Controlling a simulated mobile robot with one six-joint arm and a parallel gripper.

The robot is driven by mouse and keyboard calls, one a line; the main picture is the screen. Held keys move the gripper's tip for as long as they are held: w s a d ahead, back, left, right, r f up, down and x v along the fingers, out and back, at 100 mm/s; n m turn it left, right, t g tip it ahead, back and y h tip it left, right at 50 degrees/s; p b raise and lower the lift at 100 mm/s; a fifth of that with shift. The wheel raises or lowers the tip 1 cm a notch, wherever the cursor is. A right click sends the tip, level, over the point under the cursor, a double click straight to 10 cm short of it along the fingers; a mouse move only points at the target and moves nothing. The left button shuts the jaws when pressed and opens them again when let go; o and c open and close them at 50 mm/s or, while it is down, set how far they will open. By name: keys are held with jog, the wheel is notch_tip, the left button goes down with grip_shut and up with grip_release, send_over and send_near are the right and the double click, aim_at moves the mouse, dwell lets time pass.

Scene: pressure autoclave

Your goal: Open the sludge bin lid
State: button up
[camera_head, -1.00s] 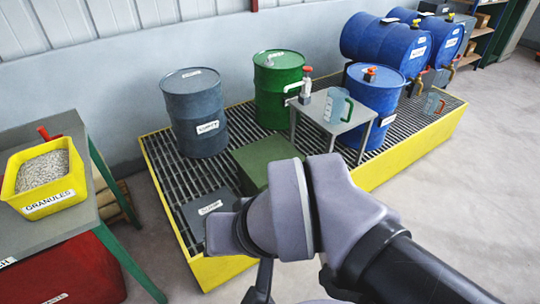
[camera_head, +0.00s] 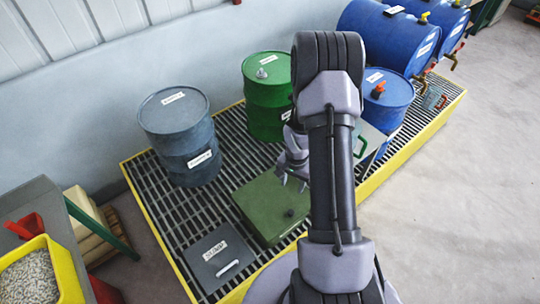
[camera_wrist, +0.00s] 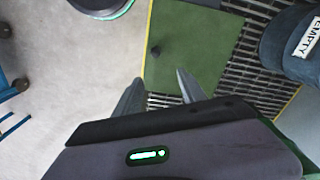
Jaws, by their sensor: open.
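A dark grey flat lid (camera_head: 218,258) with a white label and a pale bar handle (camera_head: 228,270) lies shut at the near left end of the grating. The label is too small to read surely; it looks like the sludge bin. My gripper (camera_head: 293,182) is open and empty, above the green box (camera_head: 262,208), up and right of the grey lid. In the wrist view my fingers (camera_wrist: 158,92) are spread, with the green top (camera_wrist: 190,55) and its black knob (camera_wrist: 156,50) beyond them. The grey lid is not seen there.
The yellow-edged grating (camera_head: 160,190) also carries a grey drum (camera_head: 178,125), a green drum (camera_head: 262,100) and a blue drum (camera_head: 388,95). A yellow granules tub (camera_head: 65,275) stands at the left. Open floor (camera_head: 460,200) lies to the right.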

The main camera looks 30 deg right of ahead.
aim_at(291, 212)
jog(key=f+b, duration=0.1)
jog(key=f, duration=0.5)
jog(key=s+f+b, duration=0.1)
jog(key=f+b, duration=0.1)
jog(key=f, duration=0.4)
jog(key=f+b, duration=0.1)
jog(key=f, duration=0.5)
jog(key=shift+s+f+b, duration=0.15)
jog(key=shift+f+b, duration=0.2)
jog(key=shift+b, duration=0.05)
jog(key=shift+c, duration=0.2)
grip_shut()
